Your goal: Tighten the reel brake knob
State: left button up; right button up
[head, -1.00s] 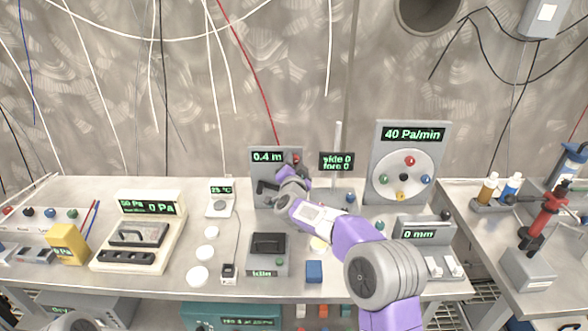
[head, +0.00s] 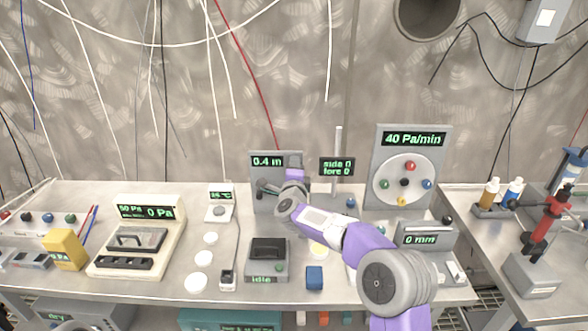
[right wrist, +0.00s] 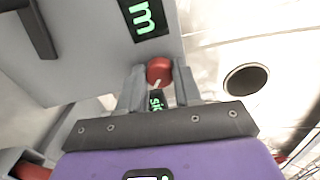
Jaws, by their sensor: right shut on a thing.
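The reel unit is the grey upright panel (head: 264,203) at the back middle of the bench, with a green "0.4 m" display (head: 267,161) and a dark handle low on its front. In the right wrist view the red brake knob (right wrist: 159,70) sits between the two grey fingertips of my right gripper (right wrist: 158,86), which is shut on it. A short pale mark shows on the knob. In the head view my right gripper (head: 294,171) is at the panel's right side and hides the knob. My left gripper is not in view.
A "side 0 / fore 0" display (head: 337,167) stands close to the right of the reel panel. A "40 Pa/min" panel (head: 413,139) with coloured knobs stands further right.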

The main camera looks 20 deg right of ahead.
jog(key=shift+m, duration=5.1)
jog(key=o, duration=1)
jog(key=shift+o, duration=0.2)
jog(key=shift+s, duration=0.1)
